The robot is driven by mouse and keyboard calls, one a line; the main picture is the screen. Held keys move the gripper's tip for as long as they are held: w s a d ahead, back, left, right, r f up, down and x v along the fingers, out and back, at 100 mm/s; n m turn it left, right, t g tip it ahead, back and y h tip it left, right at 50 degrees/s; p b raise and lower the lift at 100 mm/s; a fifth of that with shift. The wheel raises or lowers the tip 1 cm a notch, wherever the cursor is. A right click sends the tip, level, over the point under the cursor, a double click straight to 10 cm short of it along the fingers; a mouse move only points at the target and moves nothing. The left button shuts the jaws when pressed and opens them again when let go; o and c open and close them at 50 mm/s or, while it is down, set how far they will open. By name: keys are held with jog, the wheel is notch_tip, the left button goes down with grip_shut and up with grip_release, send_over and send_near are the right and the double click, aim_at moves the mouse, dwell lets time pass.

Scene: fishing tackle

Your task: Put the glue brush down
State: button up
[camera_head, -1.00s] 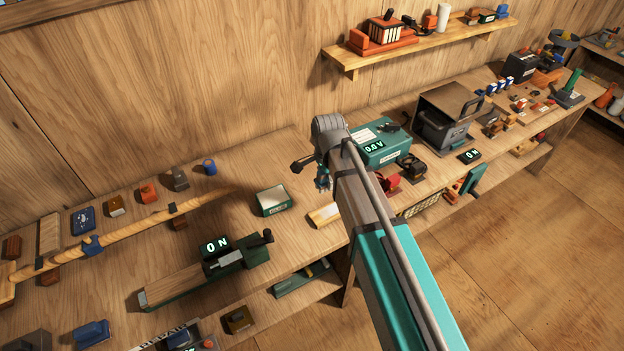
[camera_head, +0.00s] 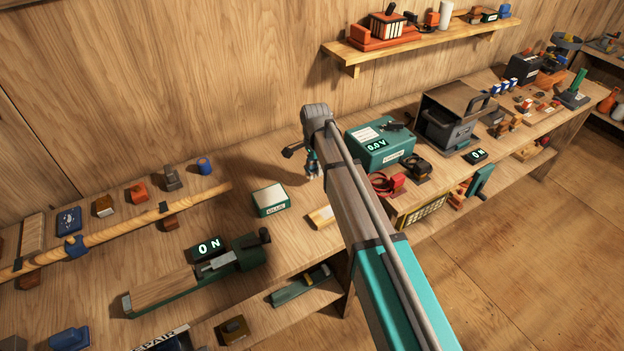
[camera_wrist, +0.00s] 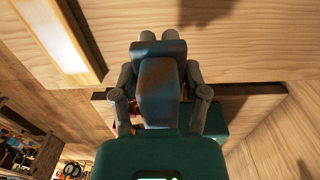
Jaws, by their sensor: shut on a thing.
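My gripper (camera_head: 313,168) hangs above the bench, to the right of and a little behind the green glue box. It also shows in the wrist view (camera_wrist: 160,45), where its fingers are closed together. The glue brush in its grip cannot be made out, being hidden or too small. The glue box (camera_head: 270,209) is green with a pale top and a label on its front, and stands on the bench (camera_head: 225,215).
A light wooden block (camera_head: 322,217) lies near the bench edge. A green instrument (camera_head: 380,147) with a lit display stands right of my gripper. A green clamp-like device (camera_head: 235,262) and a long wooden rod (camera_head: 130,223) lie left.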

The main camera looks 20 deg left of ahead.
aim_at(313, 182)
jog(key=shift+w+a+f+b, duration=0.3)
jog(key=shift+w+f, duration=0.1)
jog(key=shift+f, duration=0.15)
jog(key=shift+w+a+f+b, duration=0.25)
jog(key=shift+w+f+b, duration=0.15)
jog(key=shift+f+b, duration=0.3)
jog(key=shift+s+f+b, duration=0.1)
jog(key=shift+f+b, duration=1.2)
jog(key=shift+f, duration=0.05)
jog(key=shift+f, duration=0.15)
jog(key=o, duration=1)
jog(key=shift+r, duration=0.2)
notch_tip(313, 182, up, 12)
jog(key=p, duration=1.2)
